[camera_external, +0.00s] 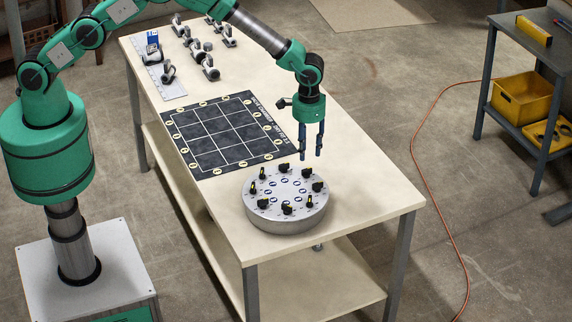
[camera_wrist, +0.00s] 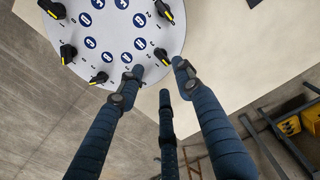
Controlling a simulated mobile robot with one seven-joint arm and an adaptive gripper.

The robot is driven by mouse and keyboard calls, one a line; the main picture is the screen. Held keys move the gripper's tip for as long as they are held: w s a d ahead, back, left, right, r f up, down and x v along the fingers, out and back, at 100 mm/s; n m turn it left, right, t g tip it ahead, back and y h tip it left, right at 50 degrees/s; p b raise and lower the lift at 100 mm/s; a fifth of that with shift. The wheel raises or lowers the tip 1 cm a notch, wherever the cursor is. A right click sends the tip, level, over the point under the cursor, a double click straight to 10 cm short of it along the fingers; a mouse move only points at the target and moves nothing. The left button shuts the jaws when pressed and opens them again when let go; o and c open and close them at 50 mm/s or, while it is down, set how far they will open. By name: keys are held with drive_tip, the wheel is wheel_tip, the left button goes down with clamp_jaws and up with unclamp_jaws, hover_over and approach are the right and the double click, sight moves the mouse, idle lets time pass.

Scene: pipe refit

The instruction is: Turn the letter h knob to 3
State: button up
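The round grey knob panel (camera_external: 285,222) sits at the near end of the workbench. A ring of several black knobs with yellow pointers surrounds blue letter discs. The panel (camera_wrist: 115,30) also shows at the upper left of the wrist view. A knob (camera_wrist: 161,56) lies near the fingertips in the wrist view. My gripper (camera_external: 311,154) hangs fingers down above the bench, by the panel's far right side. Its dark blue fingers (camera_wrist: 153,78) are spread, with nothing between them.
A black gridded board (camera_external: 215,140) with round yellow markers lies beyond the panel. Several metal fittings (camera_external: 200,55) stand at the bench's far end. Bench top right of the panel (camera_external: 370,185) is clear. A side shelf with a yellow bin (camera_external: 525,97) stands at right.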

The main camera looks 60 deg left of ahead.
sight(307, 169)
drive_tip(key=shift+f, duration=3.9)
drive_tip(key=shift+c, duration=0.3)
clamp_jaws()
